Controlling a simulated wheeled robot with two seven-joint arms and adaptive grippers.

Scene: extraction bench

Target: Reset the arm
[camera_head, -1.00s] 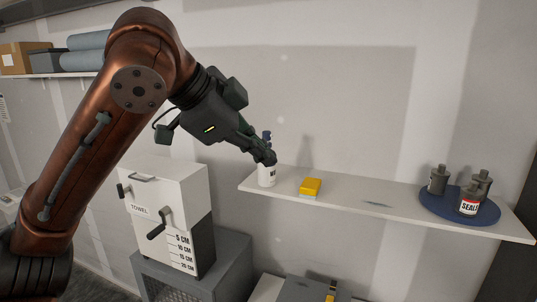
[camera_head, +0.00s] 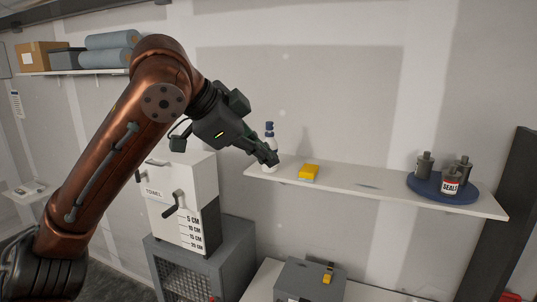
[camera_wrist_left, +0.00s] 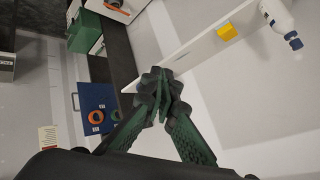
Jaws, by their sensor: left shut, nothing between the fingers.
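My left gripper (camera_head: 270,158) is shut and empty. In the head view it overlaps a white bottle with a blue cap (camera_head: 269,132), which stands at the left end of the white shelf (camera_head: 390,188). In the left wrist view the shut fingers (camera_wrist_left: 163,92) are in the middle, and the bottle (camera_wrist_left: 280,18) is apart from them at the upper right. My left arm comes in from the left, bent at the elbow. My right gripper is in neither view.
A yellow block (camera_head: 308,172) lies on the shelf. A blue round tray (camera_head: 420,184) at its right end holds dark bottles, one labelled SEALS. A white towel dispenser (camera_head: 200,170) stands on a grey cabinet (camera_head: 235,262) below the arm. A grey box (camera_head: 300,282) stands on a lower surface.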

